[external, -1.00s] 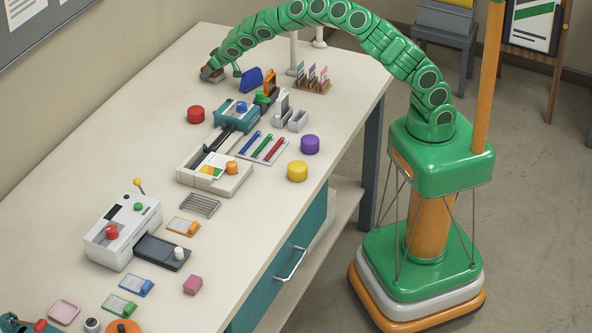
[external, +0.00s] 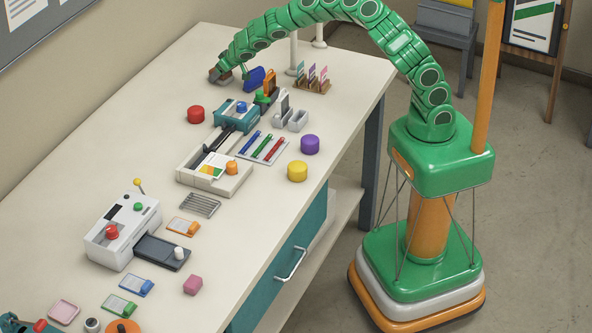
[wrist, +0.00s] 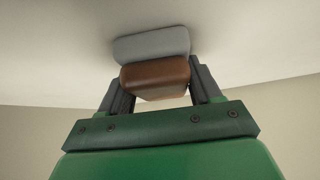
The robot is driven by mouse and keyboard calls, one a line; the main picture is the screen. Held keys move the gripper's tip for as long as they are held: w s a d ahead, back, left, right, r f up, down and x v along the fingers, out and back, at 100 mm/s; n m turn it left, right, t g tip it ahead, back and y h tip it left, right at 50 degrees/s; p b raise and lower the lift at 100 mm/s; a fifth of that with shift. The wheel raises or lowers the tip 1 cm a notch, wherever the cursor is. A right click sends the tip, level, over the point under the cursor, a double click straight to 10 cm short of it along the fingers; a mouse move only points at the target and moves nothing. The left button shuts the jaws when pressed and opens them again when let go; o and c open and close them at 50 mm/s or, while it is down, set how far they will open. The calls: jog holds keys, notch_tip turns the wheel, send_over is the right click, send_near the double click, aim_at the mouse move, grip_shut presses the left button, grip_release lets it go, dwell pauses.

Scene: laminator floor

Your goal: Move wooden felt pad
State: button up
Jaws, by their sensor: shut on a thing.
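My gripper (wrist: 158,88) is shut on the wooden felt pad (wrist: 155,72), a brown wooden block with a grey felt layer (wrist: 152,43), with one dark finger on each side of the block. In the external view my gripper (external: 216,76) is at the far left part of the white table, and the pad in it is small and mostly hidden there. The felt side points away from my palm, toward the pale tabletop. I cannot tell whether the felt touches the table.
A blue wedge-shaped thing (external: 253,79) stands just right of my gripper. A rack of coloured tags (external: 312,82), a red cylinder (external: 196,114) and a teal device (external: 236,112) are nearby. The tabletop (external: 165,95) left of the red cylinder is clear.

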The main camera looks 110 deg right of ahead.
jog(key=o, duration=1.1)
jog(key=shift+o, duration=0.2)
jog(key=shift+a+r, duration=0.1)
jog(key=shift+v, duration=1.15)
jog(key=shift+s+a+r, duration=0.25)
jog(key=shift+a+r, duration=0.15)
jog(key=shift+r, duration=0.1)
jog(key=shift+v, duration=1.9)
